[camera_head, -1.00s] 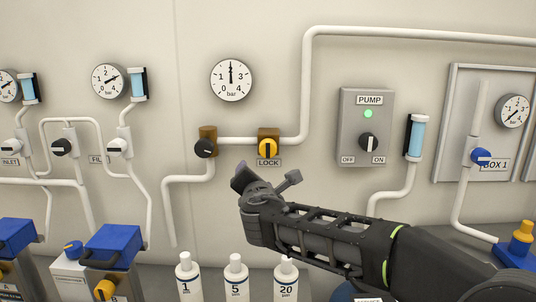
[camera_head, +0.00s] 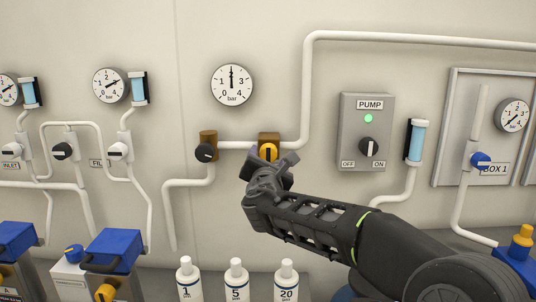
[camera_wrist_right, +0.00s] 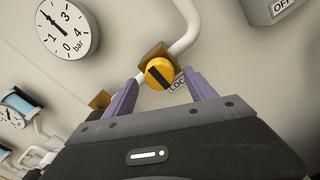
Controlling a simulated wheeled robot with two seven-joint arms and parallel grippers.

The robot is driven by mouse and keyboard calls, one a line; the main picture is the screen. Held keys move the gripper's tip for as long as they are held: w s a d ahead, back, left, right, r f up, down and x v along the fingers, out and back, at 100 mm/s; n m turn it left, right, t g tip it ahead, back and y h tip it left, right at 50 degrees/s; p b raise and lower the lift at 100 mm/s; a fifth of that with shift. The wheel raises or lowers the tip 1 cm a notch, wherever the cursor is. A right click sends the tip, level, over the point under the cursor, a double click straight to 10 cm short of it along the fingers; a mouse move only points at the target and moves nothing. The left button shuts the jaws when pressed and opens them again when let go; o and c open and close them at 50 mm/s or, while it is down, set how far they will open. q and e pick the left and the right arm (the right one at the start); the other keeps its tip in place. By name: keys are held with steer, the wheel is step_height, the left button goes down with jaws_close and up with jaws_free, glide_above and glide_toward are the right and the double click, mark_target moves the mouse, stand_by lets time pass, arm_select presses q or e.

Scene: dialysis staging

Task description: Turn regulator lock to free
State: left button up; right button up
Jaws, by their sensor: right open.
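The regulator lock is a yellow round knob (camera_head: 268,152) with a dark bar, on a brown block on the wall pipe. Its bar stands about upright in the head view. The LOCK label below it is hidden there by my right gripper (camera_head: 268,166), which is at the knob's lower edge. In the right wrist view the knob (camera_wrist_right: 159,74) lies ahead, between and beyond the two purple fingertips of my open gripper (camera_wrist_right: 162,92). Part of the label (camera_wrist_right: 178,82) shows beside it. I cannot tell whether the fingers touch the knob. My left gripper is not in view.
A black regulator knob (camera_head: 205,153) sits left of the lock, under a gauge (camera_head: 232,85) reading about 2 bar. The PUMP box (camera_head: 367,132) with a green light is to the right. Several white bottles (camera_head: 236,280) stand below.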

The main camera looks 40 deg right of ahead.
steer(key=shift+x, duration=1.45)
steer(key=shift+c, duration=0.6)
steer(key=c, duration=1.3)
steer(key=shift+o, duration=0.2)
